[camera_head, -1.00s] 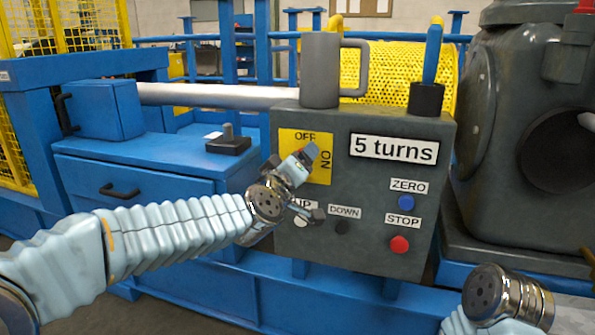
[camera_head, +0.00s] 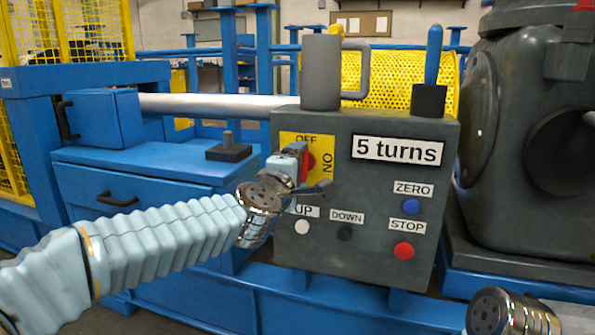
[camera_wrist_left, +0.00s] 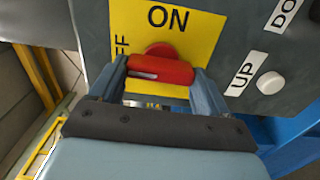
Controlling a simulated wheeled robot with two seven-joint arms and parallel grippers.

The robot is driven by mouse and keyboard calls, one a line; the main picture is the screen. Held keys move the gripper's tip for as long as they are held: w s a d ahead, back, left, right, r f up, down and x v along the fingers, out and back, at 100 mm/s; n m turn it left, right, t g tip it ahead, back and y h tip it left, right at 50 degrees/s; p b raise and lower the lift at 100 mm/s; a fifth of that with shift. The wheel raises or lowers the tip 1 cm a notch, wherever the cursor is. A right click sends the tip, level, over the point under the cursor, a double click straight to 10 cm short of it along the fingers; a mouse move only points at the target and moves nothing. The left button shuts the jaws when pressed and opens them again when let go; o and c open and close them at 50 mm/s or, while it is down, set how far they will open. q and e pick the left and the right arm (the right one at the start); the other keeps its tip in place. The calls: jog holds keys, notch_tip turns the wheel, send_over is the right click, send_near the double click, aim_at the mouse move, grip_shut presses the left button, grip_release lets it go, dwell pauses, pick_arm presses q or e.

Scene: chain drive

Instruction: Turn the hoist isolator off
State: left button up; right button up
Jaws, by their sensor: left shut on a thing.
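The hoist isolator is a red handle (camera_head: 304,160) on a yellow plate (camera_head: 322,172) marked OFF at the top and ON at the right. In the head view the handle stands about upright, below the partly covered OFF word. My left gripper (camera_head: 296,170) is shut on the handle. In the left wrist view the red handle (camera_wrist_left: 160,69) lies crosswise between the two fingers, with the OFF word to its left, partly hidden, and ON above it. Only my right arm's metal wrist shows at the lower right; its gripper is out of view.
The grey control box (camera_head: 380,255) carries a white UP button (camera_head: 302,227), a black DOWN button (camera_head: 345,233), a blue ZERO button (camera_head: 411,208) and a red STOP button (camera_head: 403,250). A grey mug (camera_head: 321,75) and a blue-handled lever (camera_head: 433,60) stand on top.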

pick_arm(q)
jog(key=shift+a+r, duration=0.1)
jog(key=shift+r, duration=0.05)
dwell(0.4)
jog(key=o, duration=1)
jog(key=shift+w, duration=0.1)
jog(key=v, duration=1.3)
jog(key=shift+s+p, duration=0.35)
jog(key=shift+s, duration=0.05)
